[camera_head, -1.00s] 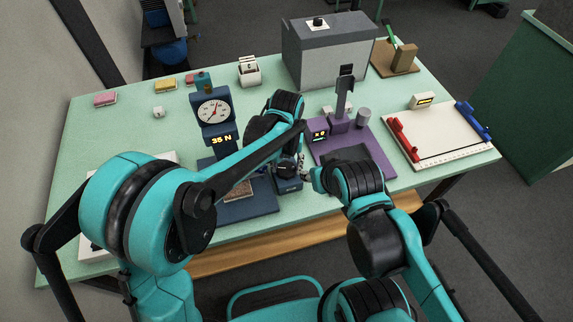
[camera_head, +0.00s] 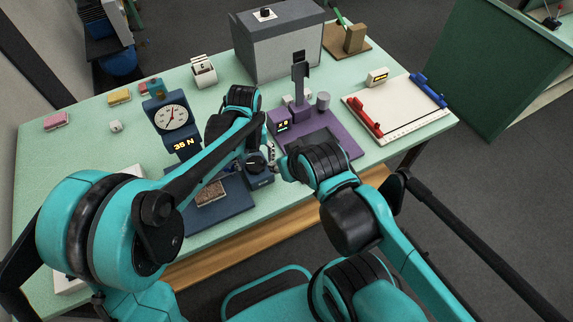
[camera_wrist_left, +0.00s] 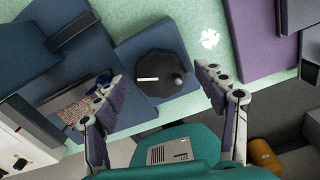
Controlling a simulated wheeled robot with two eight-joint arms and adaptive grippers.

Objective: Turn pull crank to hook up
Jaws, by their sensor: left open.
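The pull crank is a black round knob with a white mark and a small handle (camera_wrist_left: 160,78) on a dark blue block (camera_wrist_left: 133,52) in the left wrist view. In the head view the knob (camera_head: 256,163) is partly hidden by my arms. My left gripper (camera_wrist_left: 155,95) is open, one finger on each side of the crank and apart from it in the picture. In the head view the left gripper (camera_head: 261,152) is largely hidden near the crank. The dial gauge (camera_head: 171,116) stands behind, with a lit readout in N. No hook can be made out. My right gripper cannot be seen.
A purple stand (camera_head: 335,142) is right of the crank. A white board (camera_head: 410,115) with red and blue handles lies farther right. A grey box (camera_head: 278,45) stands at the back. A brown textured pad (camera_head: 211,193) lies on the blue base.

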